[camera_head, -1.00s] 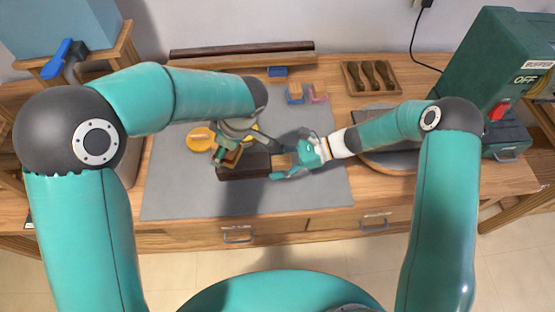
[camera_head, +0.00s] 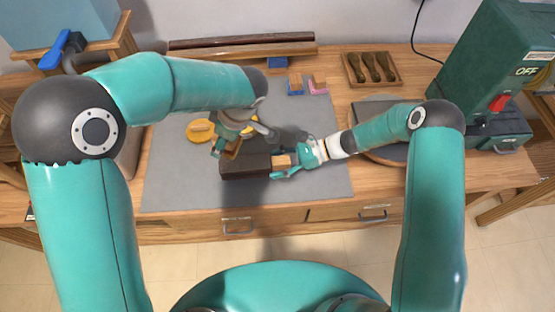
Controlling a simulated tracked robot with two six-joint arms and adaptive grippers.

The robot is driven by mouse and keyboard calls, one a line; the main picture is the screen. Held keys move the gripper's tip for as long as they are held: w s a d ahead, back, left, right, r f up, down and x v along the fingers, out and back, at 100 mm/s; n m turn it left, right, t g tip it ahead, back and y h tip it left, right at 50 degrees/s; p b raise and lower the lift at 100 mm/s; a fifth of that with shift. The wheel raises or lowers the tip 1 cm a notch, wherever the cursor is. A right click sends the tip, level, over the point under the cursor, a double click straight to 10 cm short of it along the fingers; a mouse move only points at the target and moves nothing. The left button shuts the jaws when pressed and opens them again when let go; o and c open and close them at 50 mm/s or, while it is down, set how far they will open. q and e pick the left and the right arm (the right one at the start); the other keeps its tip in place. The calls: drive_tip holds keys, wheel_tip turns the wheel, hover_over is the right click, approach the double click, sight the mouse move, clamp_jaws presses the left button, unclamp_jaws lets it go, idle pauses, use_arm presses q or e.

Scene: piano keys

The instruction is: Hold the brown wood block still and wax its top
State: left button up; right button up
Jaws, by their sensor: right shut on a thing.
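The brown wood block (camera_head: 243,167) lies on the grey mat, dark over most of its length. At its right end a lighter tan part (camera_head: 283,161) sits between the fingers of my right gripper (camera_head: 284,165). I cannot tell whether the tan part is a separate piece. My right gripper is shut there, reaching in from the right. My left gripper (camera_head: 230,142) points down over the left part of the block. A small orange-brown piece (camera_head: 233,150) shows by its fingers. Its grip is too small and covered to tell. A round yellow tin (camera_head: 200,130) lies to the left, partly hidden.
Small blue (camera_head: 295,86) and pink-based (camera_head: 318,83) blocks stand at the back. A wooden tray (camera_head: 371,69) of dark-handled tools is behind right. A green machine (camera_head: 500,70) stands at the far right. The mat's front (camera_head: 200,195) is clear.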

drive_tip(key=shift+f, duration=1.2)
drive_tip(key=shift+f, duration=0.25)
idle(0.4)
use_arm(q)
hover_over(257, 161)
drive_tip(key=shift+d+f, duration=0.15)
drive_tip(key=shift+f, duration=3.3)
drive_tip(key=shift+f, duration=1.85)
drive_tip(key=shift+f, duration=0.6)
